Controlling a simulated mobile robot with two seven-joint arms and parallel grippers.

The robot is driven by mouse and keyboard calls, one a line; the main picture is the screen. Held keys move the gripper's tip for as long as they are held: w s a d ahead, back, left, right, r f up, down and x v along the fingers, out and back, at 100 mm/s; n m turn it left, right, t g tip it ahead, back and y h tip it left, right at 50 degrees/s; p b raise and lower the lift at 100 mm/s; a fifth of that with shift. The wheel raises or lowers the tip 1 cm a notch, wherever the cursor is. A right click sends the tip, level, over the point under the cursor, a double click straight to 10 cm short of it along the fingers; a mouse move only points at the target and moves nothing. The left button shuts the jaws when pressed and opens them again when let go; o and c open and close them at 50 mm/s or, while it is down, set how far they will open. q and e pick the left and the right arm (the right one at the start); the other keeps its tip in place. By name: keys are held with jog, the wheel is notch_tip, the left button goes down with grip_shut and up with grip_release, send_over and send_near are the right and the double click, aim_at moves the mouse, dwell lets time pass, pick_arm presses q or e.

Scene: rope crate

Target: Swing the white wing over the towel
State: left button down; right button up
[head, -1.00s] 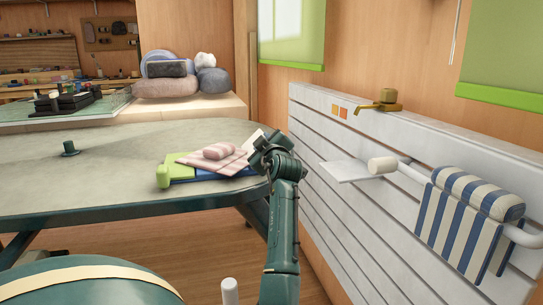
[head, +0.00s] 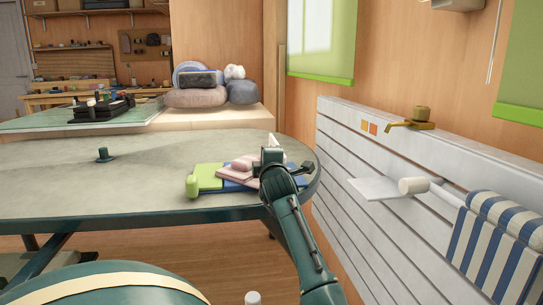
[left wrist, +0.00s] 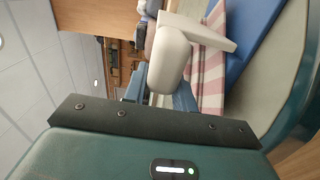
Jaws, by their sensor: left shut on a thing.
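A folding board lies near the right end of the table, with a green part (head: 206,179) at its left and a blue part (head: 238,183) beside it. A pink and white towel (head: 239,170) lies folded on it; its stripes show in the left wrist view (left wrist: 212,75). The white wing (head: 272,143) stands steeply raised behind my left gripper (head: 272,165). In the left wrist view the white wing (left wrist: 205,34) has a rounded pale grip (left wrist: 169,60) close in front of the gripper. My right gripper is not in view.
A small dark peg (head: 103,155) stands on the bare left part of the table (head: 150,165). Cushions (head: 197,95) lie on a ledge behind.

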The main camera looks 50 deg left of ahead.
pick_arm(q)
jog(key=shift+s+a+n, duration=0.15)
jog(key=shift+s+n, duration=0.1)
jog(key=shift+n, duration=0.05)
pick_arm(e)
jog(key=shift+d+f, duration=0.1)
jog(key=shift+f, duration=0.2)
pick_arm(q)
jog(key=c, duration=1.6)
grip_release()
jog(key=o, duration=0.5)
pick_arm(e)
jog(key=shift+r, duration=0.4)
pick_arm(q)
jog(key=shift+f, duration=0.1)
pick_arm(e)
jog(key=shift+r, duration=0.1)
